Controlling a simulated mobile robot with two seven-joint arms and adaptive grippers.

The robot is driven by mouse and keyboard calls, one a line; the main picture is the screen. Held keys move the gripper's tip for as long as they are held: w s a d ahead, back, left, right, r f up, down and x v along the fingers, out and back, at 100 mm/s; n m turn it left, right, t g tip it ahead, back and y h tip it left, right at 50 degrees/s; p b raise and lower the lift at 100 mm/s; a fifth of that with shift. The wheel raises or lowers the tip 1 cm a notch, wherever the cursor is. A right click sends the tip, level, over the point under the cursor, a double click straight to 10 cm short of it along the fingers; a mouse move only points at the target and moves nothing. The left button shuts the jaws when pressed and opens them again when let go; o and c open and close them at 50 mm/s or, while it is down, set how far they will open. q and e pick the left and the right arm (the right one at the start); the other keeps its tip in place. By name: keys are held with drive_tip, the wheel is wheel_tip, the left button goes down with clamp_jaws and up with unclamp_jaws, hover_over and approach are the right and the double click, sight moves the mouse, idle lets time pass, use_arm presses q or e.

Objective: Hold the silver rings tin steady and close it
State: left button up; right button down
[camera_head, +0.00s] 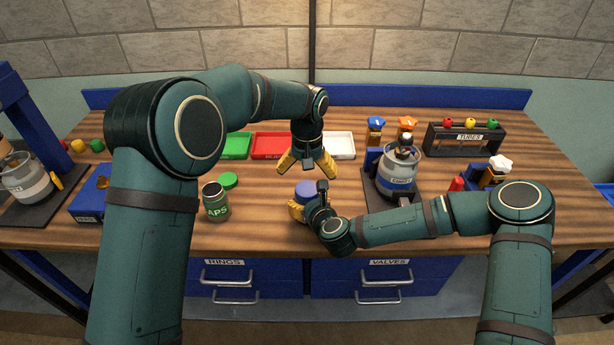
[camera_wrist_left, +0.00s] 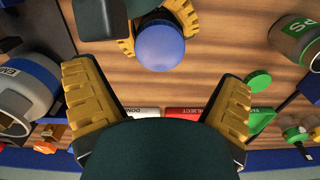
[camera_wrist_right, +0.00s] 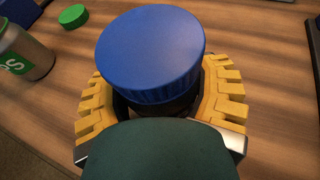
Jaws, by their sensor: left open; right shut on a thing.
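A tin with a blue lid (camera_head: 305,189) stands near the front middle of the table. In the right wrist view the blue lid (camera_wrist_right: 150,52) sits on top of the tin, whose dark body shows only a little beneath it. I cannot tell whether the lid is fully tightened, and the tin's label is hidden. My right gripper (camera_head: 309,206) is shut around the tin's body below the lid. My left gripper (camera_head: 306,170) is open and empty, pointing down just behind and above the lid. In the left wrist view the lid (camera_wrist_left: 169,47) lies beyond its spread fingers.
A green-labelled tin (camera_head: 215,207) stands open to the left, with a green lid (camera_head: 228,181) lying behind it. Green (camera_head: 237,146), red (camera_head: 270,147) and white (camera_head: 341,146) trays lie at the back. A canister (camera_head: 398,178) stands on the right. Bare wood surrounds the blue-lidded tin.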

sight(307, 189)
use_arm(q)
drive_tip(key=shift+r+n, duration=0.8)
drive_tip(key=shift+r, duration=0.15)
drive_tip(key=shift+f, duration=4.05)
drive_tip(key=c, duration=1.4)
drive_tip(key=shift+m, duration=0.9)
drive_tip(key=o, duration=1.3)
